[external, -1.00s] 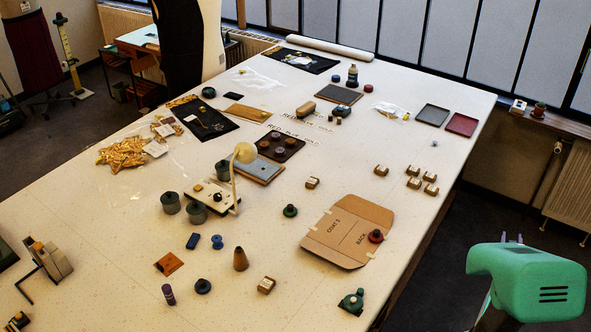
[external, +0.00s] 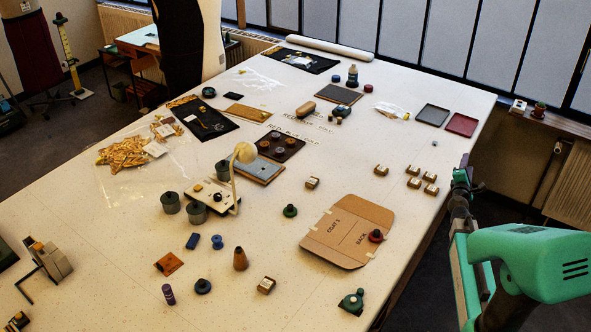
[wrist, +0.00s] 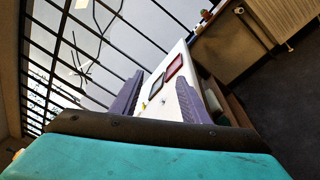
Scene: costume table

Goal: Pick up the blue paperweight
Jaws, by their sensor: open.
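A small blue knobbed piece (external: 217,242), which looks like the blue paperweight, stands upright on the white table (external: 120,250), left of the brown cone. A darker blue block (external: 193,240) lies just left of it. My gripper (wrist: 160,84) shows in the wrist view as two purple fingers, open, with nothing held between them. In the external view my arm is at the right, beyond the table's right edge and far from the blue piece. The fingertips are too small to make out there. The wrist view does not show the blue piece.
Near the blue piece stand a brown cone (external: 240,259), a dark knobbed piece (external: 203,286) and grey cylinders (external: 171,203).

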